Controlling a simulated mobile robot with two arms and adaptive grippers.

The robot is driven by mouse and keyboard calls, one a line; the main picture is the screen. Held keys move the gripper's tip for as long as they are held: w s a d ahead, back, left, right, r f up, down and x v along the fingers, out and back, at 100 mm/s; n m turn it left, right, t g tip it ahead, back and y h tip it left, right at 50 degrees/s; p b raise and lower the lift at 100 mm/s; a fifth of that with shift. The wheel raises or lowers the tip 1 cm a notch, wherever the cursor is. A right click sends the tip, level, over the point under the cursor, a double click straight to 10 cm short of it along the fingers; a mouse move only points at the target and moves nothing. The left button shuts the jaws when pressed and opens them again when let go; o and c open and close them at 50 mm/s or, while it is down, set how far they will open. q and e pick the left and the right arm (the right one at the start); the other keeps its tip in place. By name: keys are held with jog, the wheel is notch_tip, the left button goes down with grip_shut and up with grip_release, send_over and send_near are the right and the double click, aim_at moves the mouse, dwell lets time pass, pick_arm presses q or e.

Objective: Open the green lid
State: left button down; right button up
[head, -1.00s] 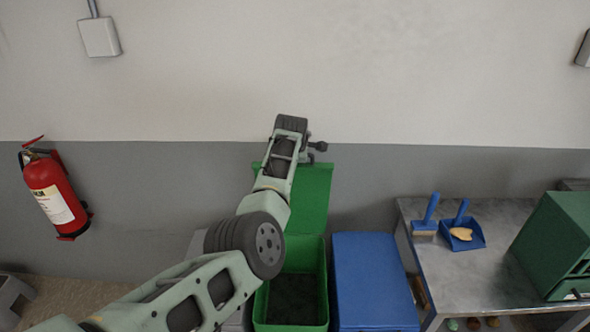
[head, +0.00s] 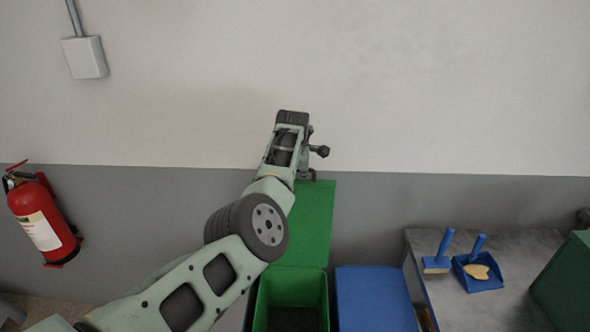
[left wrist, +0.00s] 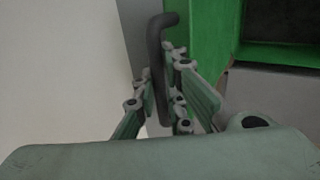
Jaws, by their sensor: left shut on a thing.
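The green lid (head: 313,225) stands raised against the grey part of the wall, behind the green bin (head: 262,305). The bin's mouth is open and its dark inside shows. My left gripper (head: 306,173) is at the lid's top edge. In the left wrist view its fingers (left wrist: 158,68) are closed around a dark bent handle (left wrist: 157,45), beside the green lid (left wrist: 205,40). In the head view my arm and gripper hide the lid's left side. My right gripper is not in view.
A blue bin lid (head: 375,300) is shut, just right of the green bin. Further right, a grey table (head: 415,250) holds a blue brush (head: 438,252) and blue dustpan (head: 478,275). A red fire extinguisher (head: 42,220) hangs on the wall at left.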

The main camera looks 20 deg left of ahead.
pick_arm(q)
jog(key=c, duration=1.8)
grip_release()
jog(key=shift+w+a+f, duration=0.1)
jog(key=shift+f, duration=0.05)
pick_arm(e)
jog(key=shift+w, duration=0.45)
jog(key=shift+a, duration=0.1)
pick_arm(q)
jog(key=shift+s+r, duration=0.25)
jog(key=shift+r, duration=0.4)
jog(key=v, duration=1.1)
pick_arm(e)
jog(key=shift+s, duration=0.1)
pick_arm(q)
jog(key=shift+f, duration=0.1)
